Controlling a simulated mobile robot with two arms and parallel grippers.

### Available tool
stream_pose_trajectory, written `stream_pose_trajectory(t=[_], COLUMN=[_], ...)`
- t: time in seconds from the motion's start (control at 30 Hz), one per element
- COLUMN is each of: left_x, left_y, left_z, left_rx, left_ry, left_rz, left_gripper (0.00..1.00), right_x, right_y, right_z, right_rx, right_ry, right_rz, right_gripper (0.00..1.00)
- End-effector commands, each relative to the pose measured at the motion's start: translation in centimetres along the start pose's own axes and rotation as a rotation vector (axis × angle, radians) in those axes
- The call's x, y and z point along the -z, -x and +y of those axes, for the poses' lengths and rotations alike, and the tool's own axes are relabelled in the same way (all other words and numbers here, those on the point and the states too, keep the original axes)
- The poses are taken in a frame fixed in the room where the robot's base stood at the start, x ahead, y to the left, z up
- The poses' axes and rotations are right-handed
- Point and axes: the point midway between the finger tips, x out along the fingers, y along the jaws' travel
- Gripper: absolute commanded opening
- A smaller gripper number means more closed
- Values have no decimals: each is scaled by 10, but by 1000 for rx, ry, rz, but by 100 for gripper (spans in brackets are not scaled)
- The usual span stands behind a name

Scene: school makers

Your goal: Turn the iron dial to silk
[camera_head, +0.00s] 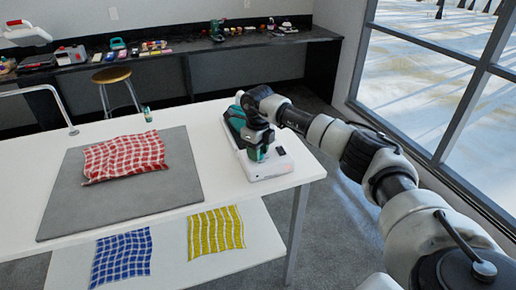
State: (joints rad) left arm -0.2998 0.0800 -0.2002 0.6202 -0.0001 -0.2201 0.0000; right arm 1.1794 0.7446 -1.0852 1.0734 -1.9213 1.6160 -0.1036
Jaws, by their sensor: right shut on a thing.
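The iron (236,117) is teal and dark. It stands on a white base (269,168) with a small dark panel, at the right end of the white table. My right gripper (257,147) reaches in from the right and is down at the iron, shut on part of it. The gripper covers much of the iron, so the dial and its setting cannot be made out.
A grey mat (185,180) lies on the white table with a crumpled red checked cloth (125,155) on it. Blue (121,257) and yellow (215,232) checked cloths lie on a lower white shelf. A small bottle (147,114) stands at the table's back edge. Windows are at right.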

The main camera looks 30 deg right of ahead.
Motion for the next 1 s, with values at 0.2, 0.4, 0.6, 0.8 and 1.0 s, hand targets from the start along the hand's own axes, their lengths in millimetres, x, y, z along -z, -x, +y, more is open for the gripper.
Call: stream_pose_trajectory(t=[0.2,0.4,0.6,0.8,1.0], left_x=[0,0,0,0,0], left_y=[3,3,3,3,3], left_z=[0,0,0,0,0], left_rx=[0,0,0,0,0], left_ry=[0,0,0,1,0], left_rz=[0,0,0,0,0], left_gripper=[47,47,47,47,47], right_x=[0,0,-1,0,0], right_y=[1,1,1,1,1], right_z=[-1,-1,-1,-1,0], right_rx=[2,2,2,1,1], right_ry=[-56,-69,-69,-68,-67], right_rz=[-2,-3,-3,-3,-2], right_gripper=[12,12,12,52,61])
